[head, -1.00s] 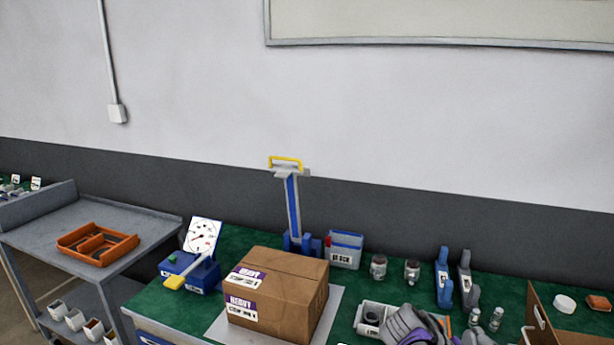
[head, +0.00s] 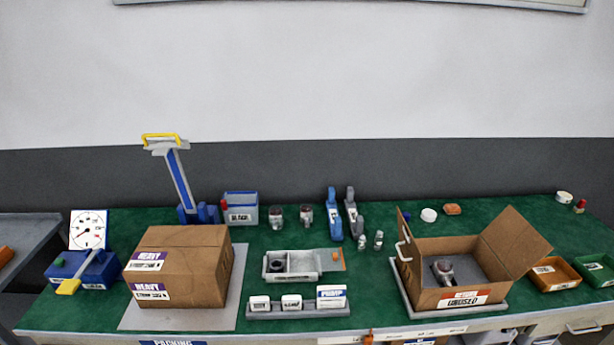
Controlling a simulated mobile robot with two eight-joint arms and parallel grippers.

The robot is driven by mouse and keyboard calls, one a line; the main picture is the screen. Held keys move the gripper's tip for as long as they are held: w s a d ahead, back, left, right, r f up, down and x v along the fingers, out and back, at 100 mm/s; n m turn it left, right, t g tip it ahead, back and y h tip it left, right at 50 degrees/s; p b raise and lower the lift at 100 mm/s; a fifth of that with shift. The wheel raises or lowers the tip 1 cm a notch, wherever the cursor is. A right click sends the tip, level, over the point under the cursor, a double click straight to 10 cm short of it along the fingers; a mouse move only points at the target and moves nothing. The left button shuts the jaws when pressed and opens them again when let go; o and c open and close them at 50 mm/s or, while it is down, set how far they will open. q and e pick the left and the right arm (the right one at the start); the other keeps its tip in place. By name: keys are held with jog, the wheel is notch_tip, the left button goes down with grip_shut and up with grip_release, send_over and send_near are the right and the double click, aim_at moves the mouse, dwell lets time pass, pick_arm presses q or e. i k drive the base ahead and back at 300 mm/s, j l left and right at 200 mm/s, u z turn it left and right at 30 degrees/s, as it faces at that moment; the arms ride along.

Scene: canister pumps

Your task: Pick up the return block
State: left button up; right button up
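Three white labelled blocks stand in a row in a grey holder (head: 297,314) at the front middle of the green bench. They are a small left block (head: 260,303), a small middle block (head: 291,302) and a larger right block (head: 331,297) whose label seems to read "PUMP". The small labels are too blurred to read, so I cannot tell which thing is the return block. Neither of my grippers is in the head view.
A closed "HEAVY" carton (head: 182,266) stands on the left and an open carton (head: 450,299) with a metal part inside on the right. A grey tray (head: 304,276) lies behind the holder. Bottles and blue and grey tools stand further back. Bare green bench lies between tray and open carton.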

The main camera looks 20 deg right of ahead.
aim_at(443, 270)
jog(key=z, duration=1.6)
jog(key=k+l, duration=0.1)
jog(key=l, duration=0.15)
jog(key=k+l, duration=0.15)
jog(key=l, duration=0.15)
jog(key=k+l, duration=0.1)
jog(key=l, duration=0.15)
jog(key=i+l+z, duration=0.55)
jog(key=k, duration=0.05)
